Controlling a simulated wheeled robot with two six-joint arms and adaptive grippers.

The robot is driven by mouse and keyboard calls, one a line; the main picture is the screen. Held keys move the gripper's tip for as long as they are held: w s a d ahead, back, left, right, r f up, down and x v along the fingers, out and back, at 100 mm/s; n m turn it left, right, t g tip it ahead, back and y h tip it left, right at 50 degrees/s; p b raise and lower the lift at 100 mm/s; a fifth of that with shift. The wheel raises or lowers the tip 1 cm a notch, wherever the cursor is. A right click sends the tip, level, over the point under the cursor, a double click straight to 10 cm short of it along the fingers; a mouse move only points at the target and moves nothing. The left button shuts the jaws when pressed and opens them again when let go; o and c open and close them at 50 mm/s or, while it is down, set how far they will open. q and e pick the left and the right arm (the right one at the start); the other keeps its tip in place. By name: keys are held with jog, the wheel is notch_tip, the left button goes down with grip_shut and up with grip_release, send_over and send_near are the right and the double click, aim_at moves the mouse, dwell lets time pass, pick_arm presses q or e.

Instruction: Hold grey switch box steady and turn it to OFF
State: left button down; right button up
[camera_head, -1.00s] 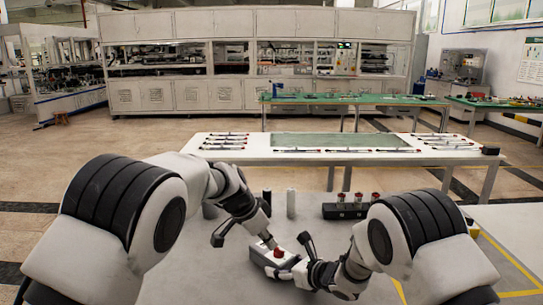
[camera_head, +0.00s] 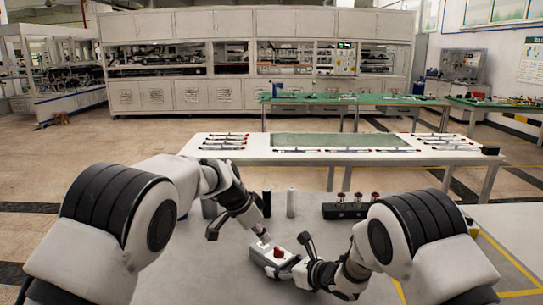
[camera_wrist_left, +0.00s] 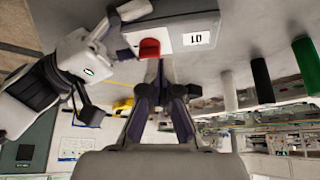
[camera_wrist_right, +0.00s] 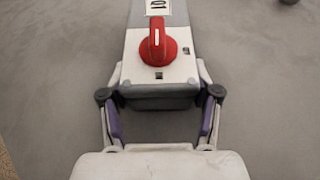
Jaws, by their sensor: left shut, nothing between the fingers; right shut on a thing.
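The grey switch box (camera_head: 262,258) lies on the grey table, with a white top plate, a red knob (camera_head: 278,252) and an "01" label. In the right wrist view the handle of the red knob (camera_wrist_right: 157,48) lies along the box's long axis. My right gripper (camera_wrist_right: 160,98) is shut on the near end of the switch box (camera_wrist_right: 160,88), one finger on each side. My left gripper (camera_head: 264,239) is shut and empty, just above and behind the knob. In the left wrist view its fingertips (camera_wrist_left: 157,68) are close to the red knob (camera_wrist_left: 149,48); I cannot tell if they touch.
A black cylinder (camera_head: 267,204) and a white cylinder (camera_head: 291,203) stand behind the box. A black block (camera_head: 345,211) with several red-topped pieces stands to their right. Yellow lines (camera_head: 510,262) mark the table's right side. A white table (camera_head: 330,157) stands beyond.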

aim_at(277, 258)
pick_arm(q)
jog(key=shift+f, duration=1.9)
jog(key=shift+d, duration=0.65)
jog(key=shift+s, duration=0.2)
jog(key=shift+s+d, duration=0.35)
jog(key=shift+s, duration=0.05)
jog(key=shift+s, duration=0.1)
